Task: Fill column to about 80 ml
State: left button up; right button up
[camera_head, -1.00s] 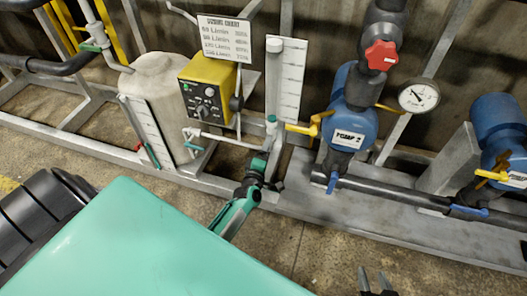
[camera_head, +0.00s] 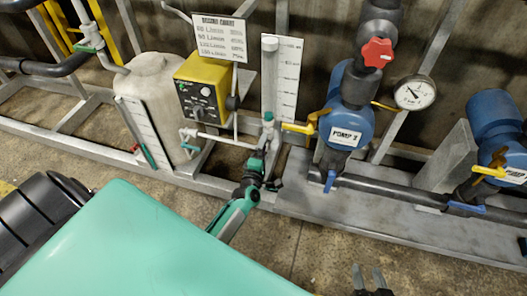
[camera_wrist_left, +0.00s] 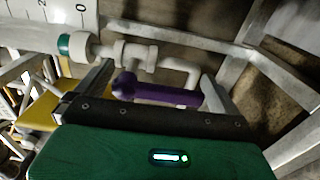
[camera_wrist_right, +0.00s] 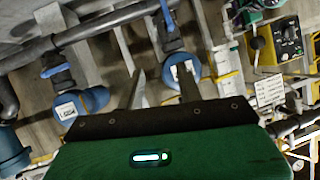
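The column (camera_head: 269,80) is a narrow upright tube beside a white scale board (camera_head: 289,80) with marks. I cannot read a liquid level in it. My left gripper (camera_head: 266,158) is just below the column's foot. In the left wrist view, a purple handle (camera_wrist_left: 160,92) on white pipework lies between the spread fingers of my left gripper (camera_wrist_left: 155,90); contact is not visible. The low end of the scale (camera_wrist_left: 70,12) and a green-ringed fitting (camera_wrist_left: 75,46) show there too. My right gripper (camera_head: 373,280) is open and empty, low in front; its fingers also show in the right wrist view (camera_wrist_right: 160,88).
A blue pump (camera_head: 345,122), a gauge (camera_head: 415,93) and a red knob (camera_head: 377,52) are to the right. The floor in front is open.

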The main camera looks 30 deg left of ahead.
pick_arm(q)
jog(key=shift+s, duration=0.1)
jog(key=p+v, duration=0.1)
jog(key=v, duration=1.2)
jog(key=shift+s+p, duration=0.3)
jog(key=shift+s, duration=0.05)
pick_arm(e)
jog(key=d+g, duration=0.1)
jog(key=d+g+h, duration=0.1)
jog(key=d, duration=0.1)
jog(key=shift+s+f, duration=0.15)
jog(key=shift+s, duration=0.25)
